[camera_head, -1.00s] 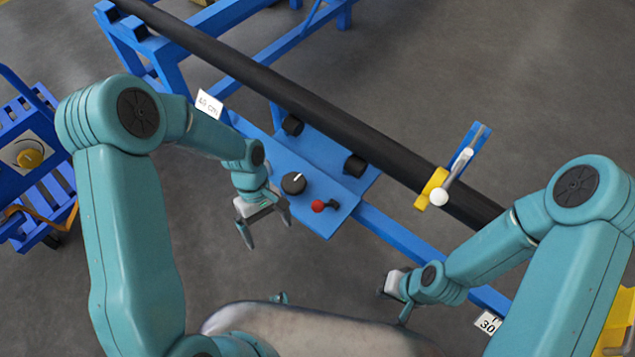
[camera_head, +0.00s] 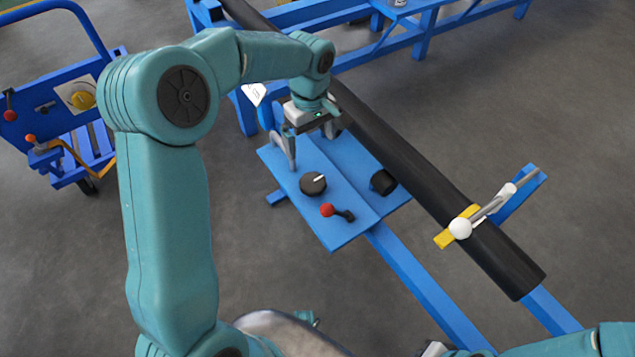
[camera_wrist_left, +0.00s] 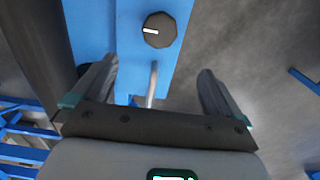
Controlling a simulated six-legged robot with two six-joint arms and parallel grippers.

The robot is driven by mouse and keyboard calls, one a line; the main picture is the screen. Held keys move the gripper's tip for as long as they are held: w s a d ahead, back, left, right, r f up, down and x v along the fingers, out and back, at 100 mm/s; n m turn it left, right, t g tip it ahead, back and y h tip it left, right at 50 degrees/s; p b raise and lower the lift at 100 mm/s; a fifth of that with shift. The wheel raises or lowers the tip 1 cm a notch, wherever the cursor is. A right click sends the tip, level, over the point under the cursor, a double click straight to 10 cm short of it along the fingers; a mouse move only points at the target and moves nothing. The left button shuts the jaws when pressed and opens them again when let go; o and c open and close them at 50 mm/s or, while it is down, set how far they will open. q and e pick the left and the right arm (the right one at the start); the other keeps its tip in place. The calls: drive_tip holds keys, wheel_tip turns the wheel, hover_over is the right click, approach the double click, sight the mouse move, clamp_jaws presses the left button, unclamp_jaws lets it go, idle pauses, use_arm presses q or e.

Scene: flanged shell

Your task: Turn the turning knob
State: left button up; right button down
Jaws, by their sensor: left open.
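The turning knob (camera_head: 313,183) is a black dial with a white pointer line on a blue panel (camera_head: 335,235). It also shows near the top of the left wrist view (camera_wrist_left: 159,30). My left gripper (camera_head: 312,148) is open above the panel, just behind the knob in the head view, and does not touch it. In the left wrist view its two fingers (camera_wrist_left: 153,80) are spread apart, with the knob beyond their tips. My right gripper (camera_head: 434,349) shows only partly at the bottom edge, and its fingers are hidden.
A red-ball lever (camera_head: 328,210) sits close beside the knob. A yellow clamp with a white-ball handle (camera_head: 460,229) is on the pipe. A blue cart (camera_head: 75,150) stands at left.

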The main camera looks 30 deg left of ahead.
sight(312, 181)
use_arm(q)
wheel_tip(312, 181, down, 15)
drive_tip(key=shift+d+f+b, duration=0.1)
drive_tip(key=shift+b, duration=1.15)
drive_tip(key=c, duration=1.1)
